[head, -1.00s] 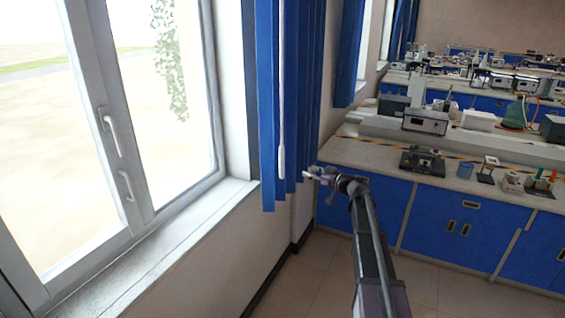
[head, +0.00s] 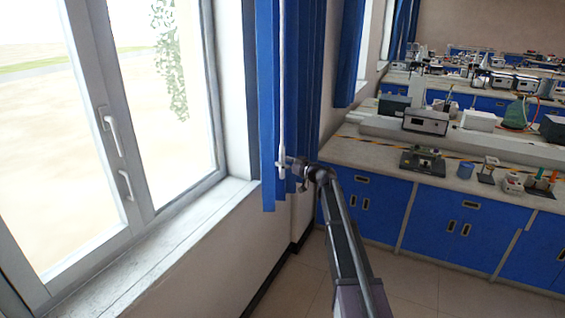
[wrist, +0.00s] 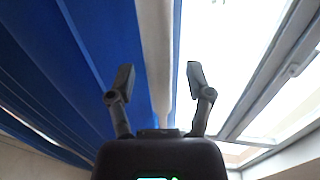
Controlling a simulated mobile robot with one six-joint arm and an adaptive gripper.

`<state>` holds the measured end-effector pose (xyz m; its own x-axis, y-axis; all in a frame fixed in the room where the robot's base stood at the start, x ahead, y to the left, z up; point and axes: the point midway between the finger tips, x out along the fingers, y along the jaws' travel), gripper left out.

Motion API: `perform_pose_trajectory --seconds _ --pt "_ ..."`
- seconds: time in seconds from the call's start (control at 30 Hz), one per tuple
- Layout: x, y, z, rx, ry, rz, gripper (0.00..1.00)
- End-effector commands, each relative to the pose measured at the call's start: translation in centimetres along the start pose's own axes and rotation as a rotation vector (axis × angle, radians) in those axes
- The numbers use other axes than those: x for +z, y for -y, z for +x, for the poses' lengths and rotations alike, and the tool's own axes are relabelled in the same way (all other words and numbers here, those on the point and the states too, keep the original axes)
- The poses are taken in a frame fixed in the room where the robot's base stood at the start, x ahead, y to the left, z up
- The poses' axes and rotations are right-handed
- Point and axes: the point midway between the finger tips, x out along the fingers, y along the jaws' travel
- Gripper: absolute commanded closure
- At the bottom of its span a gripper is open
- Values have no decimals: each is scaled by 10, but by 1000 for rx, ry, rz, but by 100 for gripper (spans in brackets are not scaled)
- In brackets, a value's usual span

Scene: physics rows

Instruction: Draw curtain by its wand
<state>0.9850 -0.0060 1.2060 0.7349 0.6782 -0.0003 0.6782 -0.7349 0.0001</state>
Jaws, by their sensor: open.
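The curtain (head: 305,80) is blue and hangs in vertical folds at the right side of the window. Its wand (head: 282,90) is a thin white rod hanging in front of the curtain, with a thicker lower end. My gripper (head: 284,168) is at the wand's lower end in the head view. In the wrist view my gripper (wrist: 160,85) is open, its two fingers apart. The blue curtain (wrist: 100,50) lies behind and left of the fingers. A pale upright strip, apparently the wand (wrist: 157,60), shows between them. I cannot tell whether a finger touches it.
The window (head: 110,140) with its white frame and handles is at the left, above a white sill (head: 150,245). A lab bench (head: 430,165) with blue cupboards and several instruments stands at the right. The floor (head: 400,280) in front of it is clear.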

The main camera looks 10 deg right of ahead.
Motion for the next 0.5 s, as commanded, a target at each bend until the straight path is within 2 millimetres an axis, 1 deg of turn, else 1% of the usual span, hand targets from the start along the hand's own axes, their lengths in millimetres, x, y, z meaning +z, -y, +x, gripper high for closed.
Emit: perform_pose_trajectory --seconds 0.03,0.13,0.47,0.5 --pt "0 -1 4 0 0 0 33" --pt "0 0 8 1 0 0 33" --pt "0 0 10 1 0 0 33" --pt "0 0 10 0 0 0 39"
